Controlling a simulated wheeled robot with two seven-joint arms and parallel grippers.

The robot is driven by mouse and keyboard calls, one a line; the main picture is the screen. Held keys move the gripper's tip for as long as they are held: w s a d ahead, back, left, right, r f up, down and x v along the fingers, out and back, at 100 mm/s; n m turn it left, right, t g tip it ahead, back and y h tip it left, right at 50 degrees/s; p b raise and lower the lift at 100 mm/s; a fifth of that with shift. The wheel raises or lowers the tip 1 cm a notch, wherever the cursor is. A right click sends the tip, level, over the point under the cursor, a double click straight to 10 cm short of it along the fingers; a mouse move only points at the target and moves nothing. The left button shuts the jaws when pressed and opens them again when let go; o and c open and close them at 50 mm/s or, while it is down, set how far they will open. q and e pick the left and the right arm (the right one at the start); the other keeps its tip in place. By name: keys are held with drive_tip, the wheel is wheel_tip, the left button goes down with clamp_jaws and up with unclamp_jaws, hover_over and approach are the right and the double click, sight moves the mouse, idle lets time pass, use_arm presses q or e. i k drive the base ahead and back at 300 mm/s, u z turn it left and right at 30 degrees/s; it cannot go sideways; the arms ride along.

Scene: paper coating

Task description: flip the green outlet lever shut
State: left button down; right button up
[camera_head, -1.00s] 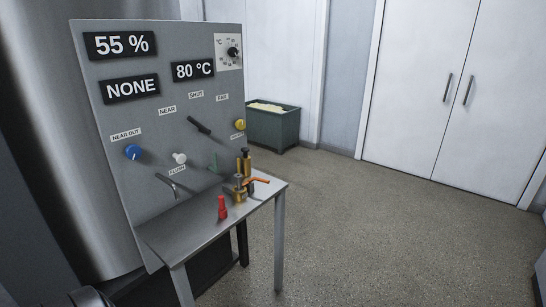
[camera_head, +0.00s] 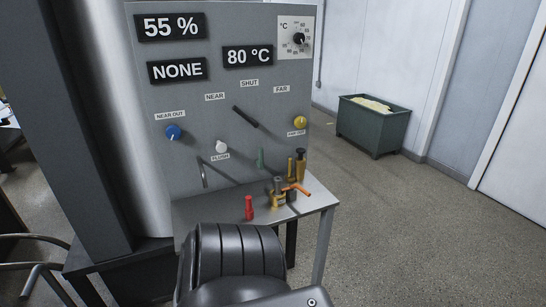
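A dark, ribbed link of one of my arms fills the bottom middle and covers the table's front left. Neither of my grippers shows.
A red item (camera_head: 249,207), a brass fitting with an orange handle (camera_head: 297,188) and dark-topped brass cylinders (camera_head: 300,166) stand on the table near the lever. Above are a black selector lever (camera_head: 246,117), white knob (camera_head: 221,147), blue knob (camera_head: 173,132) and yellow knob (camera_head: 300,122).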

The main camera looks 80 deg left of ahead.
sight(259, 163)
drive_tip(key=u, duration=0.45)
drive_tip(key=i, duration=0.85)
drive_tip(key=u, duration=1.2)
drive_tip(key=i, duration=0.4)
drive_tip(key=u, duration=0.4)
